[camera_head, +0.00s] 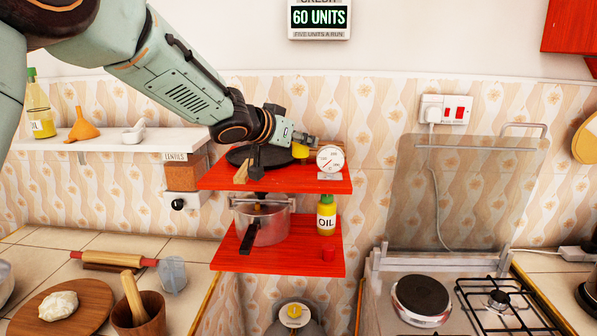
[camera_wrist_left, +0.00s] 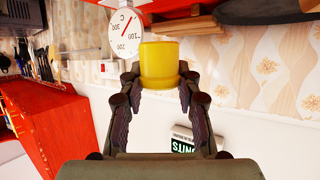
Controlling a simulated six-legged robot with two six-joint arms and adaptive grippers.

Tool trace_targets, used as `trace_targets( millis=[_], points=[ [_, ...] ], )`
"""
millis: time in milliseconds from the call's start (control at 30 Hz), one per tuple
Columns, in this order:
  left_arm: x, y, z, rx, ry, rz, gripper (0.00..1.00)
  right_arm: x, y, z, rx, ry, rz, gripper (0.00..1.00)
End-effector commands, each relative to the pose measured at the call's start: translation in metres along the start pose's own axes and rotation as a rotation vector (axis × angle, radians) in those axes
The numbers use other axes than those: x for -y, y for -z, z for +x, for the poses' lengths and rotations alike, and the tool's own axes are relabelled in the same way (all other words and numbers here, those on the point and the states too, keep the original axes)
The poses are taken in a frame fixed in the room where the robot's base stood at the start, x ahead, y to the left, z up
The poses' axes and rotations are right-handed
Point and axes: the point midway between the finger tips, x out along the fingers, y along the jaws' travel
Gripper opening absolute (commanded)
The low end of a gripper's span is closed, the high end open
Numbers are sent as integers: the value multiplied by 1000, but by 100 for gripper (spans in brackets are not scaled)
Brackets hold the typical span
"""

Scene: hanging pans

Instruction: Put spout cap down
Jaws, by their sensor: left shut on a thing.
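My left gripper (camera_head: 304,143) is over the upper red shelf (camera_head: 285,182), beside the white dial thermometer (camera_head: 330,159). It is shut on a yellow spout cap (camera_head: 300,151), which is partly hidden by the gripper in the head view. In the left wrist view, the cap (camera_wrist_left: 159,64) sits between the fingertips (camera_wrist_left: 160,84) of my left gripper, with the dial (camera_wrist_left: 125,33) close by. I cannot tell whether the cap touches the shelf. My right gripper is not in view.
A dark pan (camera_head: 250,155) lies on the upper shelf. A stove with a raised glass lid (camera_head: 450,190) stands at right.

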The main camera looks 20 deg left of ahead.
Motion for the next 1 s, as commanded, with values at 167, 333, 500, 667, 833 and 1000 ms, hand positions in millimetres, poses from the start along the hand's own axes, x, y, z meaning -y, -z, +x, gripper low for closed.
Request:
trace_targets(
  millis=[167, 333, 500, 667, 833, 1000],
  points=[
    [0, -12, 6, -2, 0, 0, 12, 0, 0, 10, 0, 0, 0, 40],
    [-1, -36, 17, 1, 0, -1, 12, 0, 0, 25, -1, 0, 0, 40],
    [-1, -53, 26, -1, 0, 1, 12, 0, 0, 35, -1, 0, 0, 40],
    [-1, -54, 28, -2, 0, 1, 12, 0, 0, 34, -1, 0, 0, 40],
    [-1, -53, 28, -1, 0, 1, 12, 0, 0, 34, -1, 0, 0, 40],
    [-1, -55, 28, -1, 0, 1, 38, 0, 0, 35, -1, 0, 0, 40]
  ],
)
